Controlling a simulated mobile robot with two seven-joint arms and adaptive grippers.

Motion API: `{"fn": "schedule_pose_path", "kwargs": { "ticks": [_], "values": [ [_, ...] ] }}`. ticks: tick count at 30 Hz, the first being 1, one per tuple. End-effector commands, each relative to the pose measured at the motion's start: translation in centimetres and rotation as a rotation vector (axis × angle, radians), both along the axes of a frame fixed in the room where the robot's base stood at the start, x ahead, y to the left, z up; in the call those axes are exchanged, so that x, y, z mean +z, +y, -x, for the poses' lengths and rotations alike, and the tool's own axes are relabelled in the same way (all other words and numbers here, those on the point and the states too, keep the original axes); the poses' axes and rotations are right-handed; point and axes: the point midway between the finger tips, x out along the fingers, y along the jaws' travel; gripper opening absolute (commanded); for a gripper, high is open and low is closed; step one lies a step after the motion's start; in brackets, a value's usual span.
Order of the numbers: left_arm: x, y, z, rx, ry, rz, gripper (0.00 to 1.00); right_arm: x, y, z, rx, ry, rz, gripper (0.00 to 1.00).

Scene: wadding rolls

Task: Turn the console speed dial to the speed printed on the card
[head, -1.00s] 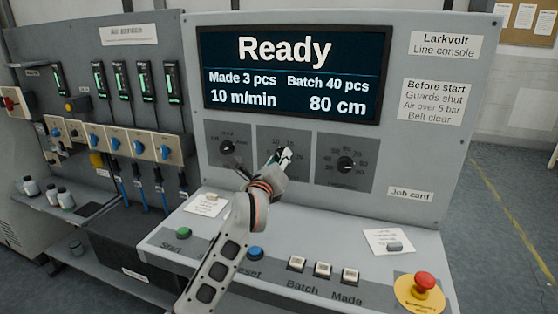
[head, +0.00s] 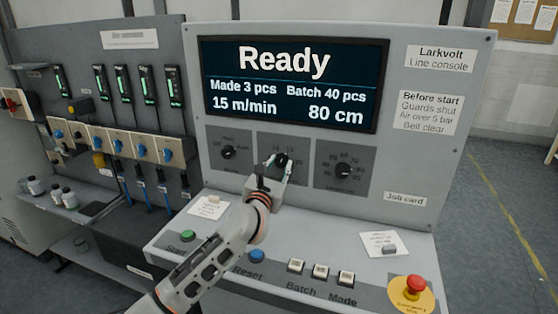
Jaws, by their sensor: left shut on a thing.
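My left gripper (head: 275,168) is shut on the middle dial, the speed dial (head: 281,159), on the console's upright panel. The gripper hides most of that dial and part of its scale. The console screen (head: 292,82) reads "Ready", "Made 3 pcs", "Batch 40 pcs", "15 m/min" and "80 cm". A white card (head: 376,238) lies on the desk below the "Job card" label (head: 405,199), with a small grey block on it. Its print is too small to read. My right gripper is not in view.
Other dials sit to the left (head: 228,152) and right (head: 343,170) of the middle one. The desk has a green button (head: 188,236), a blue button (head: 256,256), white buttons and a red emergency stop (head: 415,284). Another small card (head: 210,208) lies at the desk's left.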

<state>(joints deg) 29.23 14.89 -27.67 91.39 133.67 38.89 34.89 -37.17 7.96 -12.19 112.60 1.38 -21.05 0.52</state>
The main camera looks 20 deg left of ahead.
Motion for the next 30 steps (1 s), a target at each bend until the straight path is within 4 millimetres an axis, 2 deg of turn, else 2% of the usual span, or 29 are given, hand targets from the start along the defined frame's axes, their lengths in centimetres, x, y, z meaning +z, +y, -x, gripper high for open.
{"fn": "schedule_pose_path", "kwargs": {
  "ticks": [1, 4, 11, 24, 25, 26, 30],
  "values": [
    [0.1, 0.0, 0.0, 0.0, 0.001, -0.025, 0.06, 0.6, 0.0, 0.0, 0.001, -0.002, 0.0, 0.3],
    [0.0, 0.0, 0.0, -0.001, 0.0, -0.063, 0.06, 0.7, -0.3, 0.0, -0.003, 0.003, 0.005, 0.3],
    [-0.1, 0.0, 0.0, -0.001, -0.003, -0.109, 0.06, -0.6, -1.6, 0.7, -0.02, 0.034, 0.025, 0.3],
    [-0.1, 0.0, 0.0, 0.0, -0.003, -0.116, 0.06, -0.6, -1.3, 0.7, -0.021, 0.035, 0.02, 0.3],
    [-0.1, 0.0, 0.0, 0.0, -0.003, -0.116, 0.35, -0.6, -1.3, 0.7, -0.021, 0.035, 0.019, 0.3],
    [-0.1, 0.0, 0.0, 0.0, -0.003, -0.116, 0.43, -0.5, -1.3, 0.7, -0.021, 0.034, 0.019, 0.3],
    [-0.1, 0.0, 0.0, 0.0, -0.003, -0.115, 0.45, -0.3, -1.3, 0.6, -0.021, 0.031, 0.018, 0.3]
  ]
}}
